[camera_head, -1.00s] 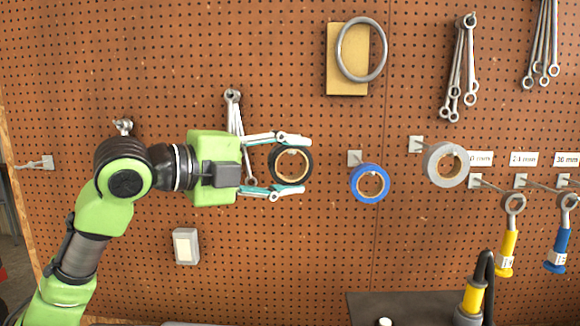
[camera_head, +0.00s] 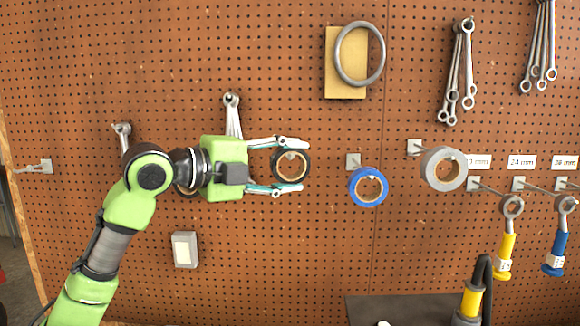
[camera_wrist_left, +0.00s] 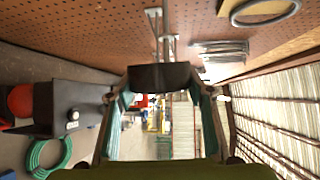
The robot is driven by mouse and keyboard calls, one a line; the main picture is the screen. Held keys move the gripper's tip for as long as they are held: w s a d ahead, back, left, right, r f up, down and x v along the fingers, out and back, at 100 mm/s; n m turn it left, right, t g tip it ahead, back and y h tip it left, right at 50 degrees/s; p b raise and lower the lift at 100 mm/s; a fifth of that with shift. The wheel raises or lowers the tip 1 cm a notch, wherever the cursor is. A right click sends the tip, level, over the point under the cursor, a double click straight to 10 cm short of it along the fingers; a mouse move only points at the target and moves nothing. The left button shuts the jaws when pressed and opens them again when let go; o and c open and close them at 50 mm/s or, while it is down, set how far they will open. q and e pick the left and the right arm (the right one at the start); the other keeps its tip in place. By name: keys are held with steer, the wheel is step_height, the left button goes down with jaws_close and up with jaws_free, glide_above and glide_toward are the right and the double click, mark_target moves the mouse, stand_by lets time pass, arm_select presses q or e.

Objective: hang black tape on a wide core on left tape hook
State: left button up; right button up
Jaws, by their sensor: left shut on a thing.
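The black tape (camera_head: 306,166), a black ring with a tan core, is held by its top and bottom edges between the fingers of my left gripper (camera_head: 298,165). Its face is toward the head camera. A small pale metal piece shows through the core, seemingly the left tape hook (camera_head: 291,155); I cannot tell whether it passes into the core. In the left wrist view the tape (camera_wrist_left: 160,77) is a dark edge-on band between the teal fingers of the gripper (camera_wrist_left: 160,92). My right gripper is in neither view.
Blue tape (camera_head: 355,193) and grey tape (camera_head: 431,173) hang to the right. Wrenches (camera_head: 233,118) hang just above and behind my left gripper. A grey box (camera_head: 184,250) is lower left on the pegboard (camera_head: 300,255). The board below the tape is clear.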

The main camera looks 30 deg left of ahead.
arm_select(q)
steer(key=shift+w+a, duration=0.35)
steer(key=shift+w, duration=0.35)
steer(key=shift+w+a+f, duration=0.2)
steer(key=shift+w+f, duration=0.25)
steer(key=o, duration=1.2)
steer(key=v, duration=1.2)
